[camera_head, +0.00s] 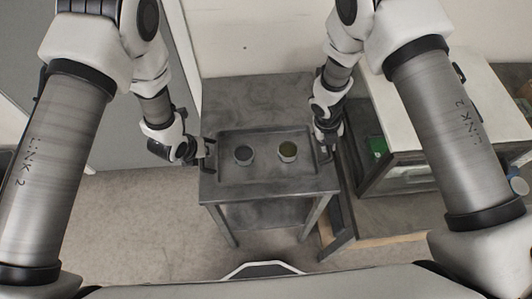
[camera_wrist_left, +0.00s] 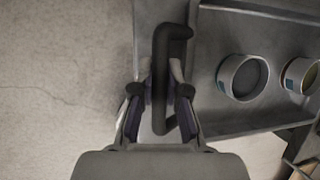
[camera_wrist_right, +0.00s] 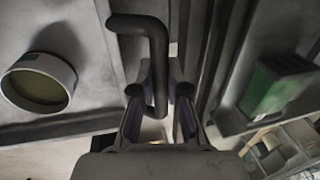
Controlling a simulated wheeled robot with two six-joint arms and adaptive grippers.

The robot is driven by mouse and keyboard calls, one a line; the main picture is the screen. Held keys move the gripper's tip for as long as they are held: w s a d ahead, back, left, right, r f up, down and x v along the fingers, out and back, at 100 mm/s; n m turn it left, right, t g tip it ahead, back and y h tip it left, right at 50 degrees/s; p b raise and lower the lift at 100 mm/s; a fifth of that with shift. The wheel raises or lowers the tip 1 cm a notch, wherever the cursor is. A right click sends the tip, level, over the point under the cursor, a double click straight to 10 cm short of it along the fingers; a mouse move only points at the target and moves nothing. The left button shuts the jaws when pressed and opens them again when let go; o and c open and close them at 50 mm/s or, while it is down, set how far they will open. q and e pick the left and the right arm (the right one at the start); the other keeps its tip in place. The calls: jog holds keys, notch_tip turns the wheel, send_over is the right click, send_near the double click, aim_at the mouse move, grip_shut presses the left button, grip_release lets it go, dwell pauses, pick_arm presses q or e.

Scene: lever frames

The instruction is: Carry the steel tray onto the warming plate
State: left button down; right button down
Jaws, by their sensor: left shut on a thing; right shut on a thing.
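The steel tray (camera_head: 265,177) is a grey rectangular tray with a raised rim, at the grey table in the middle of the head view. Two round cups stand in it, a dark-filled one (camera_head: 244,155) and a yellow-green-filled one (camera_head: 288,151). My left gripper (camera_head: 207,149) is shut on the tray's left dark handle (camera_wrist_left: 163,75). My right gripper (camera_head: 325,150) is shut on the right dark handle (camera_wrist_right: 155,60). I cannot tell whether the tray touches the tabletop. I cannot make out the warming plate for certain.
The grey table (camera_head: 255,90) has bare top behind the tray. To the right stands a light-topped cabinet (camera_head: 415,100) with a green box (camera_head: 377,146) in front of its left side. Open floor (camera_head: 130,220) lies to the left.

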pick_arm(q)
jog(key=shift+r, duration=0.2)
pick_arm(e)
jog(key=shift+r, duration=0.15)
